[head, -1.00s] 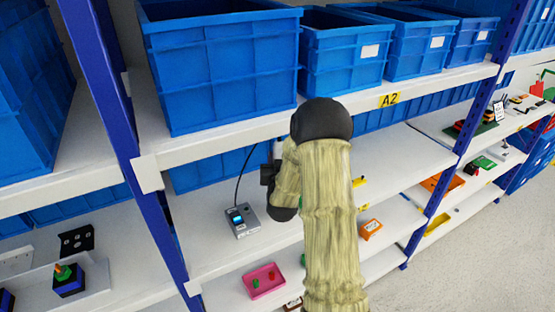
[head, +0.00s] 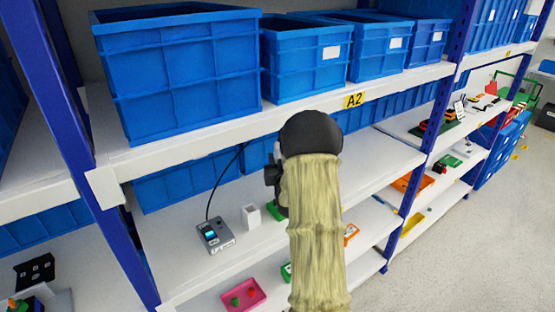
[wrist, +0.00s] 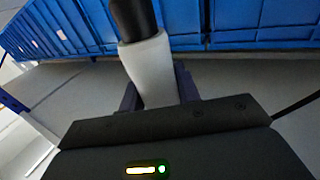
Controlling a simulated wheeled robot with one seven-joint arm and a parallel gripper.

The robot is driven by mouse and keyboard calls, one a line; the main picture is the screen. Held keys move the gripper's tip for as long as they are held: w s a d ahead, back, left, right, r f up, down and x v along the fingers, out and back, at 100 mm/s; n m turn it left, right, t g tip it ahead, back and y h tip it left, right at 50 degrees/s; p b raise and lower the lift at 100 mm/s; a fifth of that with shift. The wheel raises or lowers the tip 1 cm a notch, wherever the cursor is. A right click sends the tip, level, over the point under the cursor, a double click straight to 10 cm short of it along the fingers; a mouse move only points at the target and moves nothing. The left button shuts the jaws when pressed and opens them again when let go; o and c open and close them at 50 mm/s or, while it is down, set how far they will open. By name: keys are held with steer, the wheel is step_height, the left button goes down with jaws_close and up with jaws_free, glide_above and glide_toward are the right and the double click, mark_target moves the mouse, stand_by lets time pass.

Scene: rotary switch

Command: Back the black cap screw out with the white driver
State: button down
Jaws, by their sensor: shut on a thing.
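In the wrist view my gripper (wrist: 158,92) is shut on the white driver (wrist: 152,68). The driver has a white body and a black end (wrist: 133,18) that points away from the gripper and leaves the top of the picture. In the head view my arm covers most of the gripper and the driver. The black cap screw cannot be made out in either view.
A grey control box (head: 214,238) with a lit screen and a black cable stands on the middle shelf. A white open holder (head: 251,216) is beside it, with a green item (head: 277,211) partly behind my arm. Blue bins (head: 180,75) fill the shelf above. A pink tray (head: 243,295) is below.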

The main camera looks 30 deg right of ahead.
steer(key=shift+f+b, duration=0.7)
steer(key=shift+f, duration=1.45)
steer(key=c, duration=1.6)
jaws_free()
jaws_close()
steer(key=shift+b, duration=0.45)
